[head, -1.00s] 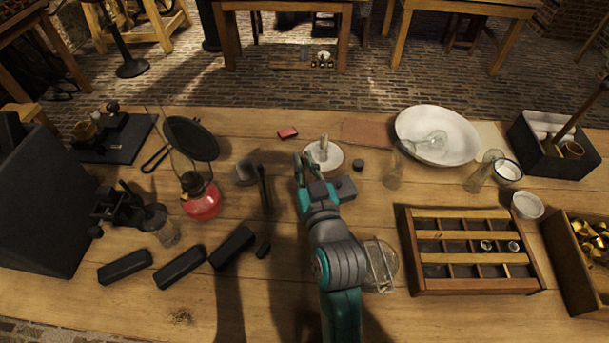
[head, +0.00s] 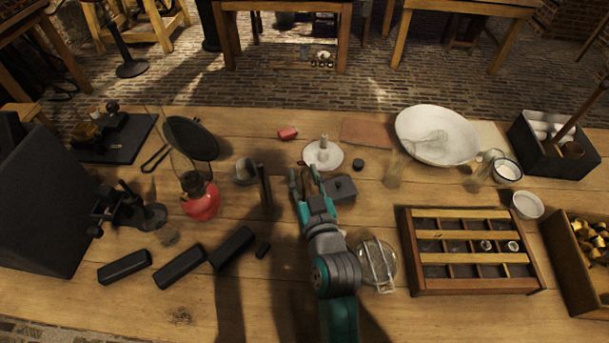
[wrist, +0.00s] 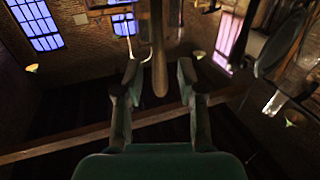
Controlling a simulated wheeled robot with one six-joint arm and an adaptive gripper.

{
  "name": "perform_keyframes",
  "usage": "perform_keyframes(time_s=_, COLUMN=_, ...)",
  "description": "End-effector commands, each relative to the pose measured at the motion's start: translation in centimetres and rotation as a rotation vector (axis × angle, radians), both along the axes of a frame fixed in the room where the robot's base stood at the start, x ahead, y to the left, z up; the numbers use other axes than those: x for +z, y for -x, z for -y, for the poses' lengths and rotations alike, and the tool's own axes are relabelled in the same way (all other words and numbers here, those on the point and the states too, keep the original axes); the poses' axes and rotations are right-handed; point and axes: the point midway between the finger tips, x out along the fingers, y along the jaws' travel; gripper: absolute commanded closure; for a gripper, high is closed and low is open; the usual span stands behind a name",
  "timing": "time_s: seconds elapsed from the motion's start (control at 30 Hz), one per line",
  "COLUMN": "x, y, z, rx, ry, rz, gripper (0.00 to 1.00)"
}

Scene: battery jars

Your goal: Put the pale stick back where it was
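A dark block with a knob (head: 341,189) lies close to the right of my gripper. A dark upright post (head: 265,187) and a metal cup (head: 245,172) stand left. A glass jar (head: 377,265) is right of my arm. A sectioned wooden tray (head: 470,288) lies further right.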

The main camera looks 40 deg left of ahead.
Motion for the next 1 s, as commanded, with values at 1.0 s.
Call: perform_keyframes(time_s=1.0, x=0.2, y=6.5, z=9.0, rx=-0.001, ry=0.001, rz=-0.001, gripper=0.62)
